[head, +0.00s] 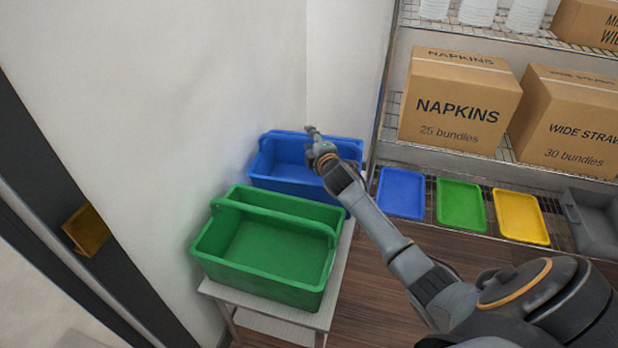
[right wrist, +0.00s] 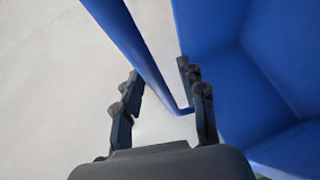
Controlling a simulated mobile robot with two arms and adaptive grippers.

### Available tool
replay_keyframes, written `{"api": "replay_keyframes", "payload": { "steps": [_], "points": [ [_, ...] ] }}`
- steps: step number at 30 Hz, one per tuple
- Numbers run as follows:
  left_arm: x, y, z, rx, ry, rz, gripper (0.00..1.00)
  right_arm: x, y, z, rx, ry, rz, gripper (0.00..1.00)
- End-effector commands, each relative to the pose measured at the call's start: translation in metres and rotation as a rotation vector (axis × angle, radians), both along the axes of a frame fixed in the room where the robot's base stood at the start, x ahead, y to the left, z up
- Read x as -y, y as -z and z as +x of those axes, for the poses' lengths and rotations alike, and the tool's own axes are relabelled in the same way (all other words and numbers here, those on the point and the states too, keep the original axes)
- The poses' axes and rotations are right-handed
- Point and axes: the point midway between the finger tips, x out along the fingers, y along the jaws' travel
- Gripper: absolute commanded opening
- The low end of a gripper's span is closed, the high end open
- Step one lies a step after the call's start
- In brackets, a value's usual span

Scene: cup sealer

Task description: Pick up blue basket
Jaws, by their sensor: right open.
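The blue basket (head: 283,172) stands at the back of a small stand, against the wall corner. My right gripper (head: 313,133) is over its far side, at the carrying handle. In the right wrist view, the open fingers of my right gripper (right wrist: 160,105) lie on either side of the blue handle bar (right wrist: 140,50), with a gap to it. The inside of the blue basket (right wrist: 260,75) shows to the right there. My right forearm hides the basket's right part in the head view. My left gripper is not in view.
A green basket (head: 268,250) stands on the same stand (head: 262,315), just in front of the blue one. Walls close in left and behind.

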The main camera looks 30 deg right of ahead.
Motion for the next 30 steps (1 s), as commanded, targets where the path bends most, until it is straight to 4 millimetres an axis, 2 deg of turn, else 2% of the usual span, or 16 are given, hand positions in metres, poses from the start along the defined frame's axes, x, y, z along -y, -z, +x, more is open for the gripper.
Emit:
{"api": "replay_keyframes", "payload": {
  "steps": [4,10,25,30],
  "points": [
    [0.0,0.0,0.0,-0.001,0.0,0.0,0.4,0.0,0.0,0.0,0.0,0.0,0.0,0.41],
    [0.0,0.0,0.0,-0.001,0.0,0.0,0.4,0.0,0.0,0.0,0.0,0.0,-0.001,0.0],
    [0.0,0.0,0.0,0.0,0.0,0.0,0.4,0.0,-0.003,0.0,0.004,-0.001,-0.002,0.0],
    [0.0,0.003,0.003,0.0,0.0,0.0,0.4,0.0,-0.012,0.0,0.004,-0.001,-0.003,0.0]
  ]
}}
